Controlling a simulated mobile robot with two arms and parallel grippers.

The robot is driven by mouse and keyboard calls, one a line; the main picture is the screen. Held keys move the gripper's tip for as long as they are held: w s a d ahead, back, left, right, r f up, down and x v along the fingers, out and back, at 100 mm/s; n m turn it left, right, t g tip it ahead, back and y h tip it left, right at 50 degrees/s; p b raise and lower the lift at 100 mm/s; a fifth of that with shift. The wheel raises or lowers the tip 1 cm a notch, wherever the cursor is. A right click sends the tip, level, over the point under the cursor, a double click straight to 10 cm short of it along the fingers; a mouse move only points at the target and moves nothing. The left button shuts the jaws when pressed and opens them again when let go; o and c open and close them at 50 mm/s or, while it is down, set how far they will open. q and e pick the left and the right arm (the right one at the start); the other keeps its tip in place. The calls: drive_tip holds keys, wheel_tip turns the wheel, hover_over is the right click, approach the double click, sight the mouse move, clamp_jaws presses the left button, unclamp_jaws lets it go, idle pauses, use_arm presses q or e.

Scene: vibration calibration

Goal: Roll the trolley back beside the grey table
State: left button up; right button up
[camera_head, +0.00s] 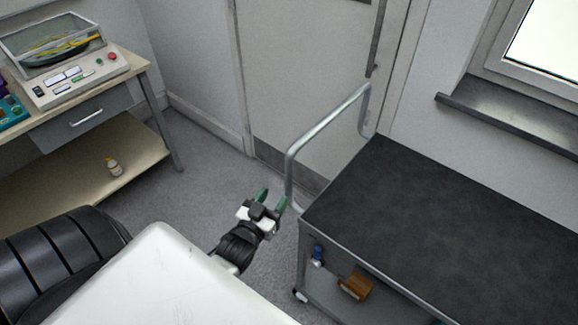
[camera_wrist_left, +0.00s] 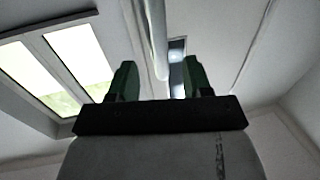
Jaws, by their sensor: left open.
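The trolley (camera_head: 450,200) has a dark flat top, a lower shelf and a bent metal handle (camera_head: 325,122) rising at its left end. It stands at the right in the head view. My left gripper (camera_head: 270,199) is open and empty, low and just left of the handle's near upright. In the left wrist view the gripper (camera_wrist_left: 160,82) points up with its green fingers apart. A metal bar (camera_wrist_left: 153,38), seemingly the handle, shows in line with the gap between them; contact cannot be told. My right gripper is out of view. No clearly grey table shows.
A wooden-topped bench (camera_head: 140,66) with a grey drawer stands at the back left, carrying a control box (camera_head: 75,80). A door (camera_head: 300,70) is behind the trolley. Grey floor (camera_head: 190,190) is clear between bench and trolley.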

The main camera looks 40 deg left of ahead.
sight(287, 180)
use_arm(q)
drive_tip(key=w, duration=0.7)
drive_tip(key=w+a+p, duration=0.1)
drive_tip(key=w, duration=0.2)
drive_tip(key=shift+w, duration=0.3)
clamp_jaws()
